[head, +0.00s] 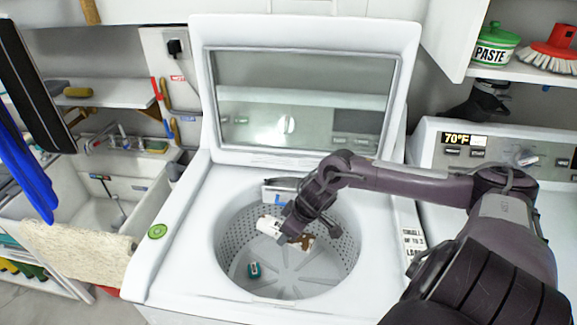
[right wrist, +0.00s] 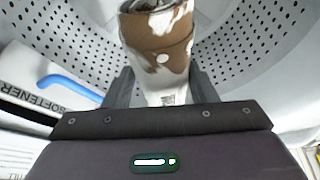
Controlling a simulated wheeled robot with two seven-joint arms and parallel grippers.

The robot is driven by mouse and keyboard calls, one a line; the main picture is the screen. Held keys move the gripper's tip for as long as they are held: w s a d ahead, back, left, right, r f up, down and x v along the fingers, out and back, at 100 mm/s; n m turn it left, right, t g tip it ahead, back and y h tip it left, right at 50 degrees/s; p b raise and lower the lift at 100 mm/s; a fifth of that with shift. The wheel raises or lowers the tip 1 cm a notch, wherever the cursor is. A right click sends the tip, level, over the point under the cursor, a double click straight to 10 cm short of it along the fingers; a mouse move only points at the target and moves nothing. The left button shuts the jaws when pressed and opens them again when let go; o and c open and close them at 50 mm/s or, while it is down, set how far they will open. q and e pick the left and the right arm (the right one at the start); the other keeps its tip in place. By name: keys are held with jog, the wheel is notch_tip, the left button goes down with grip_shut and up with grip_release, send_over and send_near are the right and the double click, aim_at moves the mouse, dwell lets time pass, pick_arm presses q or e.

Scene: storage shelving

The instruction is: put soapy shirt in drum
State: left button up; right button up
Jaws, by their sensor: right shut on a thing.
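The soapy shirt (head: 268,225) is a rolled brown bundle with white foam patches and a button. My right gripper (head: 288,236) reaches in from the right and is shut on it, inside the open mouth of the washer drum (head: 232,232). In the right wrist view the shirt (right wrist: 160,45) sits between the two fingers of the gripper (right wrist: 162,88), with the perforated drum wall (right wrist: 240,40) behind it. I cannot tell whether the shirt touches the drum floor. My left gripper is not in view.
The washer lid (head: 305,100) stands open behind the drum. A small teal item (head: 254,270) lies on the drum floor. A softener dispenser (right wrist: 50,90) is at the drum's edge. A sink (head: 95,210) is at left and a second machine (head: 500,150) at right.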

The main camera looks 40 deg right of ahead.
notch_tip(320, 180, down, 18)
jog(key=shift+r+b, duration=0.15)
jog(key=shift+b, duration=0.3)
jog(key=shift+f+b, duration=0.3)
jog(key=shift+f, duration=0.3)
jog(key=o, duration=1)
jog(key=shift+o, duration=0.2)
jog(key=shift+r, duration=0.3)
jog(key=p+v, duration=0.1)
jog(key=v, duration=0.7)
jog(key=shift+w+r, duration=0.1)
